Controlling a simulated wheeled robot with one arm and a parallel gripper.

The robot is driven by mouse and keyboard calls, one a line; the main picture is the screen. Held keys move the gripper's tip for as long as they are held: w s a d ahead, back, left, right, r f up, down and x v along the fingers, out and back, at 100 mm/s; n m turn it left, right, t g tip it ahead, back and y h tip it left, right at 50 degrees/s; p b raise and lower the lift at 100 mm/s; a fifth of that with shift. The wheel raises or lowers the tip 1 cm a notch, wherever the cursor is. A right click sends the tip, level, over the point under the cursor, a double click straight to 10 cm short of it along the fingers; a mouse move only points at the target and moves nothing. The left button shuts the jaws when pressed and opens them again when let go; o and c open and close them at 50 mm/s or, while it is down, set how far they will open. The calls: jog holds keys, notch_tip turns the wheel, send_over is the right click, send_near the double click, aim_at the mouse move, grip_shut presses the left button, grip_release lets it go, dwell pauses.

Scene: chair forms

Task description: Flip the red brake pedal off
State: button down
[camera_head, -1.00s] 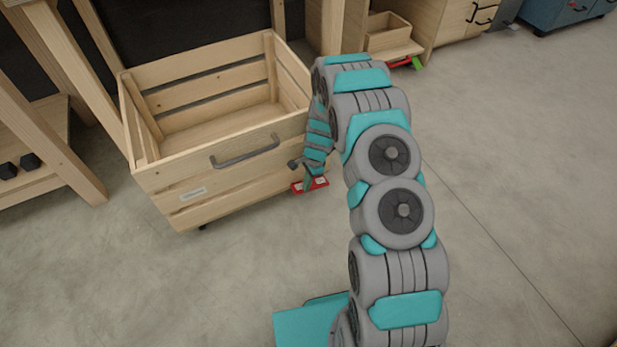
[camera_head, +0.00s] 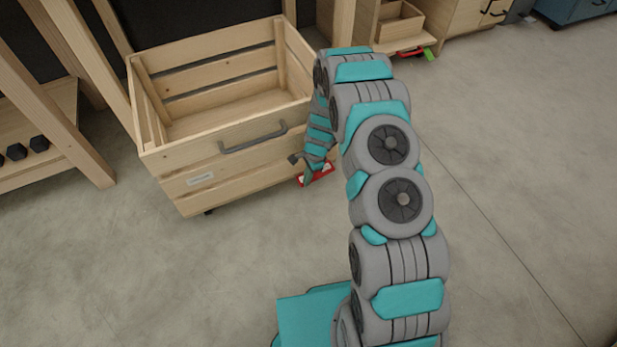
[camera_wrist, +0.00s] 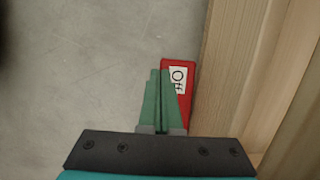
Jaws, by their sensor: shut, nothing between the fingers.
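The red brake pedal (camera_head: 322,176) sticks out low at the right end of the wooden crate's front. In the wrist view the red pedal (camera_wrist: 181,76) has a white label reading "Off" and lies beside the crate's wooden wall. My gripper (camera_wrist: 160,74) shows its green fingers shut together with nothing between them. The fingertips overlap the pedal's left part in that view and hide some of it; I cannot tell whether they touch it. In the head view my gripper (camera_head: 308,178) points down at the pedal.
The wooden crate (camera_head: 190,182) stands on small casters with a grey handle (camera_head: 253,139) on its front. A wooden rack (camera_head: 85,150) with dark dumbbells (camera_head: 38,144) is at left. Another unit with a red and green pedal (camera_head: 428,53) stands behind. Concrete floor is free at right.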

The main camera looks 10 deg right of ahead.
jog(key=v, duration=0.7)
jog(key=shift+r, duration=0.4)
dwell(0.3)
jog(key=s+r+n, duration=0.4)
jog(key=s+r, duration=0.3)
jog(key=r, duration=0.5)
jog(key=s+r+n, duration=0.3)
jog(key=s+r, duration=0.4)
jog(key=r, duration=0.6)
jog(key=s+d+r+n+h, duration=0.1)
jog(key=s+r+n, duration=0.3)
jog(key=s, duration=0.8)
jog(key=s+d+r+n+g+h, duration=0.1)
jog(key=s+r+n, duration=0.3)
jog(key=s, duration=0.9)
notch_tip(320, 180, up, 3)
jog(key=shift+d+f, duration=0.2)
jog(key=shift+d, duration=0.3)
jog(key=shift+s, duration=0.1)
